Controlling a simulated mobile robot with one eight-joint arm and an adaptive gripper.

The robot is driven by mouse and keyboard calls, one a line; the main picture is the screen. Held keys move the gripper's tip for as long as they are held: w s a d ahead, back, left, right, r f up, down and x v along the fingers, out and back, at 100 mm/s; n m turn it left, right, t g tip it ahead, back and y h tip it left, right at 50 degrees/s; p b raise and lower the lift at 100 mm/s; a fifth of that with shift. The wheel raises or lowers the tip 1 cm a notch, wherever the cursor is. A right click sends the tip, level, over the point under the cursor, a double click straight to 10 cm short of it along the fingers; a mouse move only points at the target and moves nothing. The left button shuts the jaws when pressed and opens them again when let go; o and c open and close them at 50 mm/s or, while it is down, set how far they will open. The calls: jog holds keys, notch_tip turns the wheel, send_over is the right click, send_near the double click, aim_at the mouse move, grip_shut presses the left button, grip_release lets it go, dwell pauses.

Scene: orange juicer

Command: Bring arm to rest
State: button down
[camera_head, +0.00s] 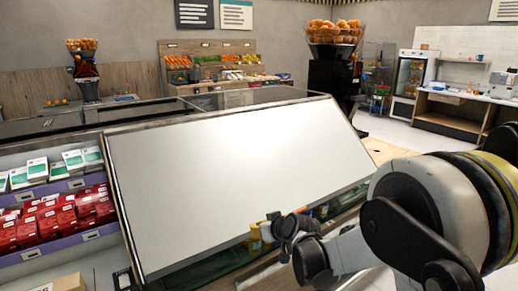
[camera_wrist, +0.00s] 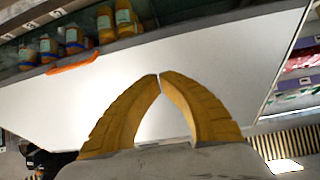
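My arm comes in from the right in the head view, and its wrist and gripper (camera_head: 262,232) are low, in front of the slanted white panel (camera_head: 220,165) of a display case. In the wrist view my gripper (camera_wrist: 160,76) shows two yellow fingers whose tips meet. It is shut, with nothing between the fingers. The white panel (camera_wrist: 215,65) fills the space behind the fingers in the wrist view. Whether the gripper touches the case cannot be told.
Shelves of red boxes (camera_head: 50,222) and white-green boxes (camera_head: 38,168) stand at left. Several bottles (camera_wrist: 105,22) and an orange strip (camera_wrist: 72,64) show in the wrist view. An orange-filled juicer (camera_head: 333,70) stands at the back, with a fruit stand (camera_head: 208,64) nearby. Open floor lies at right.

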jog(key=s+d+r+m+h, duration=0.1)
jog(key=s+d+r, duration=0.45)
jog(key=s, duration=0.25)
jog(key=s+d+r+m+h, duration=0.2)
jog(key=s+d+r, duration=0.35)
jog(key=s, duration=0.25)
jog(key=s+d+f+m+g+h, duration=0.1)
jog(key=s+d, duration=0.3)
jog(key=s, duration=0.5)
jog(key=s+d+f+m+g+h, duration=0.1)
jog(key=s+d, duration=0.4)
jog(key=s, duration=0.5)
jog(key=shift+m+h, duration=0.3)
jog(key=shift+m, duration=0.1)
jog(key=shift+f, duration=0.1)
